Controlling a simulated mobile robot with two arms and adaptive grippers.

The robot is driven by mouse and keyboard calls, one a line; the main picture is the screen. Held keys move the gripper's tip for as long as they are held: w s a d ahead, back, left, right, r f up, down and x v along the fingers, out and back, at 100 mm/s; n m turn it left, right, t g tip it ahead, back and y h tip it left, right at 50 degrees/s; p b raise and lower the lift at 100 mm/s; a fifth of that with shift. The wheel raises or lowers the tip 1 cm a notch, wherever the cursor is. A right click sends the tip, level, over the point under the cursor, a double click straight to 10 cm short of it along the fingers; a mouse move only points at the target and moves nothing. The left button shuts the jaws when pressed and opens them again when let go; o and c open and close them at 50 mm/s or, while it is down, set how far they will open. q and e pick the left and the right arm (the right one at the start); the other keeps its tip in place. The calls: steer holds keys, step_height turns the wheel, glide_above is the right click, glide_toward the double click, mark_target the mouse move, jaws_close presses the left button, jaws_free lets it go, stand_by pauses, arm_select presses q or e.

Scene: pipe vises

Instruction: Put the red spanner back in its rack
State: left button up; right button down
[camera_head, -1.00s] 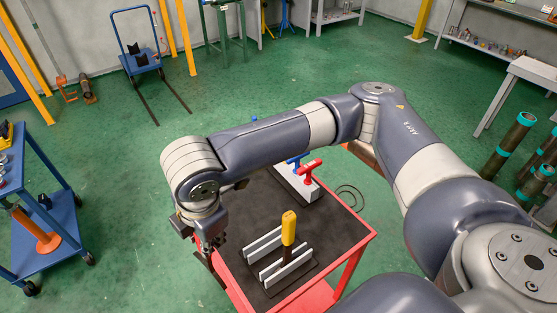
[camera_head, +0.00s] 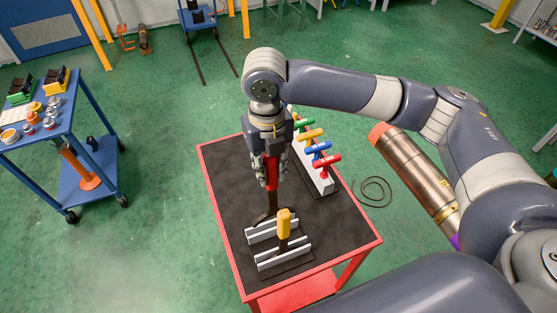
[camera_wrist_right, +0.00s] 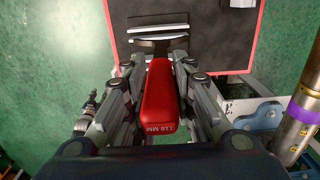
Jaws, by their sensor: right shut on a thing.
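My right gripper (camera_head: 270,172) points down above the dark-topped table and is shut on the red handle of the red spanner (camera_head: 271,178). The red handle (camera_wrist_right: 160,95) shows between the fingers in the right wrist view, with "118 MM" on it. The spanner hangs upright with its dark head (camera_head: 264,215) low, just behind the rack's rear slats in the picture; I cannot tell whether it touches them. The rack (camera_head: 293,259) has pale grey slats on a dark base. A yellow-handled spanner (camera_head: 284,223) stands upright in it. My left gripper is not in view.
The red-edged table (camera_head: 340,232) also holds a pale block with several coloured T-handles (camera_head: 318,163), right of the gripper. A metal pipe with an orange end (camera_head: 415,172) slants beyond the table's right side. A blue cart (camera_head: 88,160) stands at left.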

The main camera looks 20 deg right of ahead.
steer(key=shift+a+r, duration=0.1)
steer(key=shift+a, duration=0.15)
steer(key=shift+w+d+r+p, duration=0.2)
steer(key=shift+w+p, duration=0.1)
steer(key=shift+p, duration=0.7)
steer(key=shift+a+f+b, duration=0.1)
steer(key=shift+f+b, duration=0.3)
steer(key=shift+f, duration=0.8)
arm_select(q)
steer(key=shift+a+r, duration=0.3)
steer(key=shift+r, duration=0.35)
arm_select(e)
steer(key=shift+f, duration=0.1)
steer(key=shift+f, duration=0.45)
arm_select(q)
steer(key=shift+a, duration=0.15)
arm_select(e)
steer(key=shift+f, duration=0.15)
